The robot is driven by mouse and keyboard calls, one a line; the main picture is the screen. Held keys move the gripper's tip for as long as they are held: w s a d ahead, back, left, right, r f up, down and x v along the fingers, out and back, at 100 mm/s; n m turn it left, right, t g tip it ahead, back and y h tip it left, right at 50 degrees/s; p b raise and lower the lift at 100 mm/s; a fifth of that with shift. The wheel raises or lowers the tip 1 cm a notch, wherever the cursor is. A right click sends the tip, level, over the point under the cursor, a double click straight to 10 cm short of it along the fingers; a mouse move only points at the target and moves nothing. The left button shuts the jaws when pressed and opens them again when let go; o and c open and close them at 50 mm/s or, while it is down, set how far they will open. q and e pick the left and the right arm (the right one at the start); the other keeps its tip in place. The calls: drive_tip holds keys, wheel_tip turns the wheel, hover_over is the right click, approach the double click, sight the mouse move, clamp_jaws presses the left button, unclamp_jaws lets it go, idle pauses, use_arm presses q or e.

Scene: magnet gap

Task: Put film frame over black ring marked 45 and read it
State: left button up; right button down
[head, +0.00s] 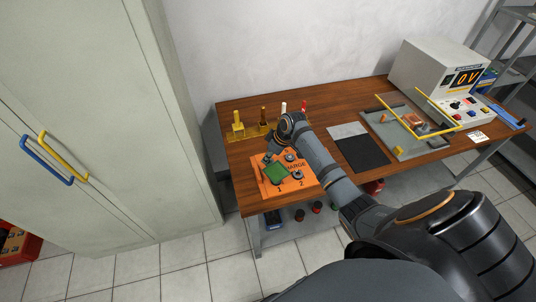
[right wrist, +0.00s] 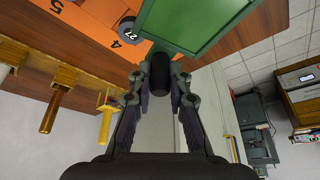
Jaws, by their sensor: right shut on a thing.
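The green film frame (head: 276,173) is over the orange board (head: 303,184) marked CHARGE, hiding part of it. In the right wrist view the green film frame (right wrist: 205,22) fills the top, with its black handle (right wrist: 160,72) between my fingers. My right gripper (head: 272,154) is shut on that handle; it also shows in the right wrist view (right wrist: 160,82). Dark rings (head: 297,174) sit on the board. One ring (right wrist: 127,30) in the right wrist view reads 27. I cannot read a 45. I cannot tell which ring lies under the frame. My left gripper is not in view.
Along the wooden table's (head: 243,154) back left stand a yellow holder (head: 237,130) and several handled tools. A dark mat (head: 360,152) lies right of my forearm. A grey tray with a yellow frame (head: 412,116) and a meter (head: 437,70) reading 0V stand further right.

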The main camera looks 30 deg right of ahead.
sight(270, 161)
wheel_tip(270, 161, down, 4)
drive_tip(key=shift+b, duration=1)
drive_tip(key=shift+f, duration=0.2)
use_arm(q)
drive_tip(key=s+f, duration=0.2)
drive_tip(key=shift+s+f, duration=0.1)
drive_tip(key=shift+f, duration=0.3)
use_arm(e)
drive_tip(key=shift+s, duration=0.1)
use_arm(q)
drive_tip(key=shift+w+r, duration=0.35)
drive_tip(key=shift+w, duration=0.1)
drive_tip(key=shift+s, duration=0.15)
